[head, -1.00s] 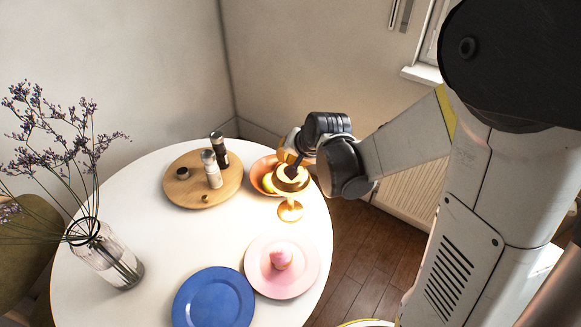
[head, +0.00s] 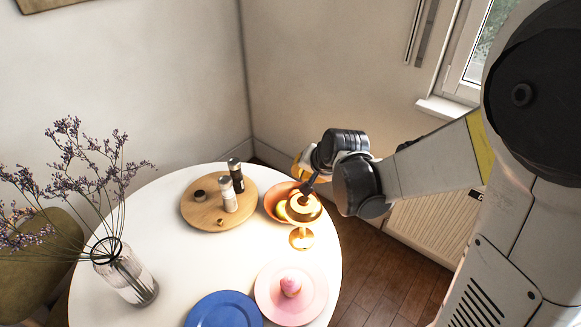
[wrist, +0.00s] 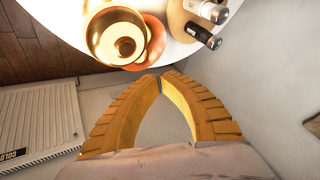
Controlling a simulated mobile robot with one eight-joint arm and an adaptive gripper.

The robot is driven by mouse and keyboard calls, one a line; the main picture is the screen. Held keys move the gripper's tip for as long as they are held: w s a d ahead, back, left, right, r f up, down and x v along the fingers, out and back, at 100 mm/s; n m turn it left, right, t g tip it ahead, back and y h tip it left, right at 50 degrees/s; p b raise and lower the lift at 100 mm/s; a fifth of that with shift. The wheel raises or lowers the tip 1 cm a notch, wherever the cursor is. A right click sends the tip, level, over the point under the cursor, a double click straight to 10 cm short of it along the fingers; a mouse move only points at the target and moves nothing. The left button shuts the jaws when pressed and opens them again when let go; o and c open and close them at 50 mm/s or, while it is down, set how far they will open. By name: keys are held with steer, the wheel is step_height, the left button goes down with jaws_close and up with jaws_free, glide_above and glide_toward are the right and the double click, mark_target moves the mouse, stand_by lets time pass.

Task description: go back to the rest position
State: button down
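My gripper (head: 300,168) is above the far right edge of the round white table, behind and above a gold goblet (head: 302,238). In the wrist view the two yellow fingers (wrist: 159,75) curve in and their tips meet, with nothing between them. The goblet also shows at the top of the wrist view (wrist: 118,32), apart from the fingertips, with a pale round thing with a dark centre in its cup. My arm partly hides the fingers in the head view.
An orange bowl (head: 273,206) stands behind the goblet. A wooden board (head: 200,214) holds two shakers. A pink plate (head: 312,303) with a cupcake, a blue plate (head: 222,309) and a flower vase (head: 124,272) are on the table (head: 170,255). A radiator (head: 427,229) and walls are close by.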

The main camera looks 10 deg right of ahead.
steer(key=s+r+n+b, duration=0.2)
steer(key=s+n, duration=0.1)
steer(key=s, duration=0.7)
steer(key=s+r+n+h+b, duration=0.1)
steer(key=s+r+n+b, duration=0.1)
steer(key=s, duration=0.8)
steer(key=shift+s+d+r+n+h+b, duration=0.2)
steer(key=shift+n+h+b, duration=0.1)
steer(key=shift+n+b, duration=0.45)
